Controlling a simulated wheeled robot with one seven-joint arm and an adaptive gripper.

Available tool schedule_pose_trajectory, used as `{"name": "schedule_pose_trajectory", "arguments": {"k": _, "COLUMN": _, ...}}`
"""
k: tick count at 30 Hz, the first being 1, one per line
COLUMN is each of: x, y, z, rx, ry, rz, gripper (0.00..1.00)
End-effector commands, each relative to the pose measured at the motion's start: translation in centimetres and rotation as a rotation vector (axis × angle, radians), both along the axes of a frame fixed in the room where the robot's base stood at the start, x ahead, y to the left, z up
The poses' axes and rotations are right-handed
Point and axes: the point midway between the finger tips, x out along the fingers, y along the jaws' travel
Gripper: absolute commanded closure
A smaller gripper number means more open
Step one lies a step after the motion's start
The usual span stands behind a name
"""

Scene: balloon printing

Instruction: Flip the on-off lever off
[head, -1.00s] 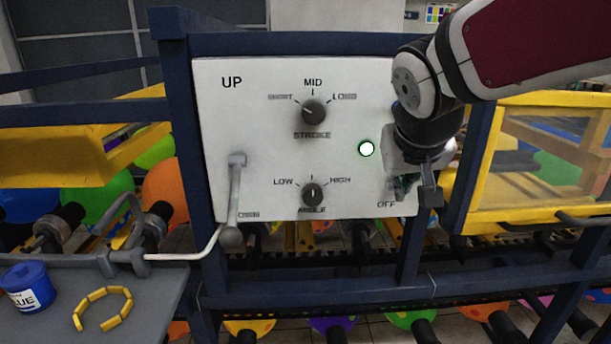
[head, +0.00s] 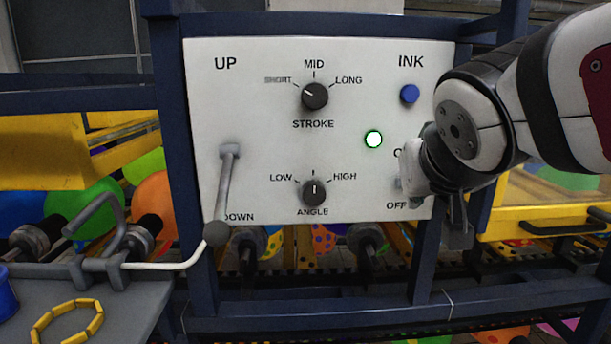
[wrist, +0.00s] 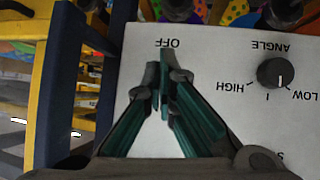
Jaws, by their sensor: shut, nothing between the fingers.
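The white control panel (head: 270,130) faces me, with the OFF label (head: 396,206) at its lower right. The on-off lever itself is mostly or wholly hidden by my gripper, and I cannot tell its position. A small pale grey part at the left edge of my gripper may belong to it. My gripper (wrist: 160,80) is shut, its teal-padded fingers together in front of the panel just below the OFF label in the upside-down wrist view. I cannot tell whether the fingertips touch the lever. A round indicator light (head: 373,139) glows white with a green rim.
A grey table (head: 130,310) stands at the lower left.

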Motion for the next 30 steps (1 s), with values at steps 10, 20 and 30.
{"name": "schedule_pose_trajectory", "arguments": {"k": 10, "x": 0.0, "y": 0.0, "z": -1.3, "rx": 0.000, "ry": -0.112, "rz": 0.000, "gripper": 1.00}}
{"name": "schedule_pose_trajectory", "arguments": {"k": 20, "x": -0.1, "y": 0.0, "z": -2.2, "rx": 0.000, "ry": -0.205, "rz": 0.000, "gripper": 1.00}}
{"name": "schedule_pose_trajectory", "arguments": {"k": 30, "x": -0.1, "y": 0.0, "z": -3.0, "rx": 0.000, "ry": -0.297, "rz": 0.000, "gripper": 1.00}}
